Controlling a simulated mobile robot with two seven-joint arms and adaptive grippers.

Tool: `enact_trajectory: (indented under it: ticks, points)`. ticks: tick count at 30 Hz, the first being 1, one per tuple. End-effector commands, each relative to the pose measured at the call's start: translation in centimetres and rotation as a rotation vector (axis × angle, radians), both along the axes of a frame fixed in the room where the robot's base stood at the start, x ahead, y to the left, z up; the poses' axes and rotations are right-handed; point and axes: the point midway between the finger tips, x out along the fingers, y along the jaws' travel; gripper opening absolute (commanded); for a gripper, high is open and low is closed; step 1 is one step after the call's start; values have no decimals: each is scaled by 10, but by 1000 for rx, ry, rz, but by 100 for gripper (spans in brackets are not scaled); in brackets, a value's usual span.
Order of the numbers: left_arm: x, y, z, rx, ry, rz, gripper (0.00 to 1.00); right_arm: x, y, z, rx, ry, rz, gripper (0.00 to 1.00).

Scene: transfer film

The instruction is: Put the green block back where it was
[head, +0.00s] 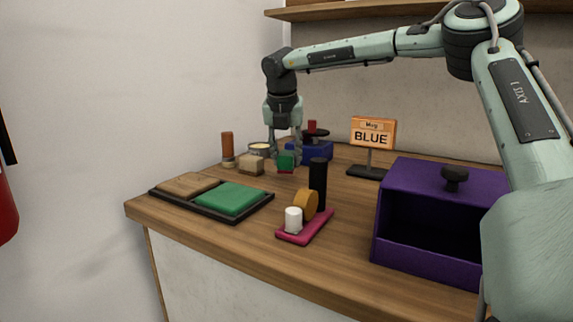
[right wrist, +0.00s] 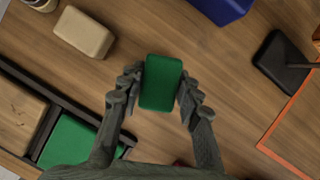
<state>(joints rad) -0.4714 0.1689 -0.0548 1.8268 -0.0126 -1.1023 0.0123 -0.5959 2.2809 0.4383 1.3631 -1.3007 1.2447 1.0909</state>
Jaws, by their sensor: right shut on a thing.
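The green block (right wrist: 161,82) is between the fingers of my right gripper (right wrist: 160,90), which is shut on it from both sides. In the head view, the green block (head: 286,161) shows between the fingers of the right gripper (head: 284,157), which points down near the back of the table. A thin reddish strip shows at its lower edge. I cannot tell whether the block touches the table. A black tray (head: 217,214) at the front left has a brown pad (head: 188,185) and a green pad (head: 232,198). My left gripper is not in view.
A tan block (head: 251,166) lies left of the gripper. A blue box (head: 318,151) stands behind. A BLUE sign (head: 372,134), black cylinder (head: 318,184), pink tray (head: 322,225) and open purple box (head: 428,260) stand to the right. Bare wood lies around the gripper.

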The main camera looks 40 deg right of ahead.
Motion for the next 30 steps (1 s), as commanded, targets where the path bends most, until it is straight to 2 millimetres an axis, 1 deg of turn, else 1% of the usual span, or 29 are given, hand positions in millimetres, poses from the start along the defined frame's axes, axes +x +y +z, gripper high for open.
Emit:
enact_trajectory:
  ticks: [1,5,9,14,17,18,22,30]
  points:
    - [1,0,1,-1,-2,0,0,-1,0,-9,3,5,0,7]
    - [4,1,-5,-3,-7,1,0,-1,0,-25,2,3,0,7]
    - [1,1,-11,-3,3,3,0,0,0,-26,0,1,-1,7]
    - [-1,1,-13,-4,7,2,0,0,0,-27,0,1,-1,7]
    - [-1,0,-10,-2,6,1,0,0,0,-28,0,1,-1,7]
    - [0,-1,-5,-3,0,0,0,0,0,-28,0,1,-1,37]
    - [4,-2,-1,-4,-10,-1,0,0,0,-28,0,1,-1,53]
    - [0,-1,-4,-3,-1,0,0,0,0,-27,0,1,-1,54]
